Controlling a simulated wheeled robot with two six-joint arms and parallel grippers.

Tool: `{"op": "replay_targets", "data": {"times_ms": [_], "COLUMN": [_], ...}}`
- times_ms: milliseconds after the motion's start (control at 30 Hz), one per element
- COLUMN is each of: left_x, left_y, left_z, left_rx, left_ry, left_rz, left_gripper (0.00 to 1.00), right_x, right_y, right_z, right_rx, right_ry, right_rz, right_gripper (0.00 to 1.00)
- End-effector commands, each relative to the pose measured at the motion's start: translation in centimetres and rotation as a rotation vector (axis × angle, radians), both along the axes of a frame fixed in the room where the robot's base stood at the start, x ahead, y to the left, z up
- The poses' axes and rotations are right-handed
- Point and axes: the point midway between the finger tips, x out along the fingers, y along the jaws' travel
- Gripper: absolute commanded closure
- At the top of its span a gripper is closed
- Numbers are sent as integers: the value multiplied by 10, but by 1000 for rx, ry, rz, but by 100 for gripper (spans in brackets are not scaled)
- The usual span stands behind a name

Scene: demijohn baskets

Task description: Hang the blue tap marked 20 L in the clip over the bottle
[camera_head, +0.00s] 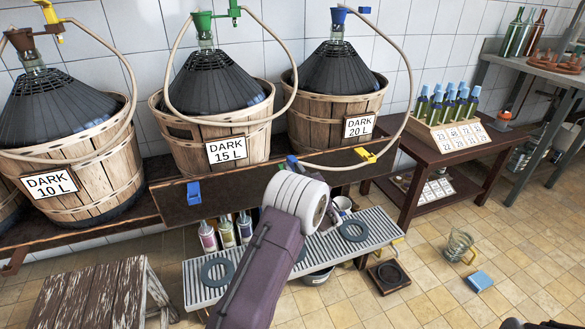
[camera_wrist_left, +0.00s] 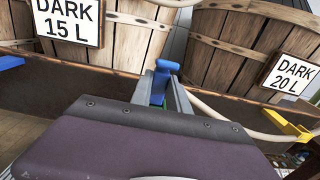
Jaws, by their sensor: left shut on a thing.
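My left gripper (camera_head: 296,166) is shut on the blue tap (camera_head: 291,159), in front of the shelf below the DARK 15 L basket. In the left wrist view the blue tap (camera_wrist_left: 160,80) stands up between the fingers (camera_wrist_left: 167,92). The beige hose (camera_head: 403,110) runs from the tap to the blue stopper (camera_head: 339,14) of the DARK 20 L bottle (camera_head: 343,66). A small blue clip (camera_head: 364,9) sits beside that stopper, high above my gripper, with no tap visible in it. Dark parts at the lower right edge may be my right gripper; its jaws cannot be made out.
The DARK 15 L (camera_head: 212,80) and DARK 10 L (camera_head: 55,100) bottles stand to the left with hoses looping over them. A blue holder (camera_head: 193,192) and a yellow one (camera_head: 366,155) sit on the shelf edge. A rack of small bottles (camera_head: 446,135) stands at right.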

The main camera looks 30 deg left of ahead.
Motion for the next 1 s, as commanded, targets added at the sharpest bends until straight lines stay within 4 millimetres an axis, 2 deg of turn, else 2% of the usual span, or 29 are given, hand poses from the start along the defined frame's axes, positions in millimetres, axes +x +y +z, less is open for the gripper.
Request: {"op": "replay_targets", "data": {"times_ms": [567, 1000], "left_x": [0, 0], "left_y": [0, 0], "left_z": [-12, -8], "left_rx": [1, 1], "left_ry": [-1, -1], "left_rz": [0, 0], "left_gripper": [100, 100], "right_x": [0, 0], "right_y": [0, 0], "right_z": [-11, -8], "right_rx": [0, 0], "right_ry": [0, 0], "right_rz": [0, 0], "right_gripper": [53, 53]}}
